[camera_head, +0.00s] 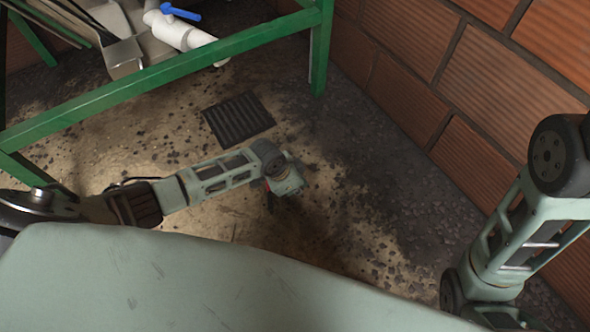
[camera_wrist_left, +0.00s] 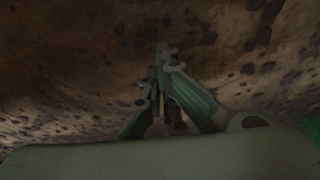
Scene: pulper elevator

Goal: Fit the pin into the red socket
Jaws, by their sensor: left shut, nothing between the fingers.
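My left arm reaches in from the left in the head view, low over the dirt floor. Its gripper (camera_head: 272,203) points down, small and dark against the ground. In the left wrist view the fingers of the left gripper (camera_wrist_left: 163,52) come together at their tips, shut with nothing between them, against bare speckled ground. A small red spot shows at the left wrist; I cannot tell what it is. I see no pin and no red socket in either view. My right arm shows at the right edge, but its gripper is not in view.
A green metal frame (camera_head: 165,85) stands at the upper left. Behind it are a white pipe (camera_head: 182,35) with a blue valve handle (camera_head: 180,13) and a grey metal chute (camera_head: 123,57). A dark floor grate (camera_head: 238,119) lies beyond my left gripper. A brick wall (camera_head: 470,85) closes the right.

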